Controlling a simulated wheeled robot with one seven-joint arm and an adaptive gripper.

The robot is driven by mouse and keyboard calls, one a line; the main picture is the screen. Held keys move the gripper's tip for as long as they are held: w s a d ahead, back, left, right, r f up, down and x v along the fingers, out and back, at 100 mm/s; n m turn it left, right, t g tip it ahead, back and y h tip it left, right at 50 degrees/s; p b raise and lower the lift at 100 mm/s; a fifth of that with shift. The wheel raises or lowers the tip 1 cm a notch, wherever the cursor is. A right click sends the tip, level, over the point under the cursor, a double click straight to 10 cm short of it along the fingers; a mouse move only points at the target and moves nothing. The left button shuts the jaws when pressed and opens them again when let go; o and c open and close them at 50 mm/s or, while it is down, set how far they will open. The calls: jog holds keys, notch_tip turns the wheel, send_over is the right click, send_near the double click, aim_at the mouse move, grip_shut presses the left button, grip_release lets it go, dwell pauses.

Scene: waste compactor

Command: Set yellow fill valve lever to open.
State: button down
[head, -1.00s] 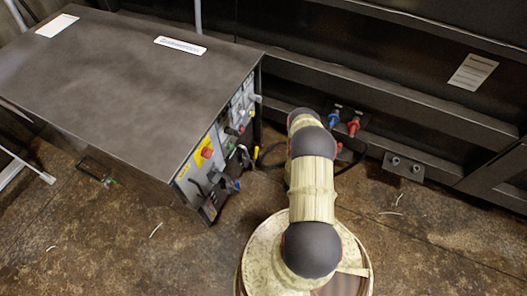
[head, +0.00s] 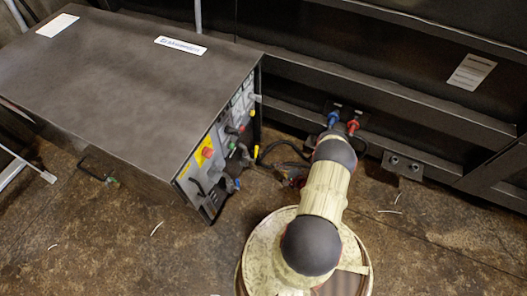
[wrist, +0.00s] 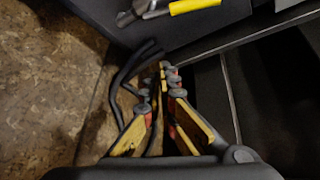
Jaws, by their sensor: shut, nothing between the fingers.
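The yellow fill valve lever (wrist: 193,6) shows at the top of the wrist view, joined to a grey metal valve body (wrist: 140,12) on the dark cabinet's face. In the head view a small yellow handle (head: 255,151) at the panel's lower right edge looks like this lever. My gripper (wrist: 165,76) is shut and empty, with its yellow and red fingers together. In the wrist view its tips are below the lever and apart from it. In the head view my gripper is small and partly hidden by my arm, left of the elbow.
The cabinet's control panel (head: 207,162) carries a red button and several other fittings. Black hoses (head: 284,147) run beside it, near my gripper. Blue (head: 333,119) and red (head: 353,127) fittings stand on the dark back frame.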

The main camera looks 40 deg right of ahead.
notch_tip(320, 180, up, 5)
jog(key=w+d+n+t+h, duration=0.1)
jog(key=d+t, duration=0.1)
jog(key=a+b+x, duration=0.1)
jog(key=b+x, duration=0.3)
jog(key=x, duration=0.7)
jog(key=shift+n, duration=0.4)
jog(key=shift+s+a+r, duration=0.2)
jog(key=shift+a+r, duration=0.15)
jog(key=shift+a, duration=0.25)
jog(key=shift+s+a+r, duration=0.25)
jog(key=shift+a+r, duration=0.05)
jog(key=shift+a, duration=0.25)
jog(key=shift+s+a+r, duration=0.2)
jog(key=shift+a+r, duration=0.15)
jog(key=shift+a, duration=0.25)
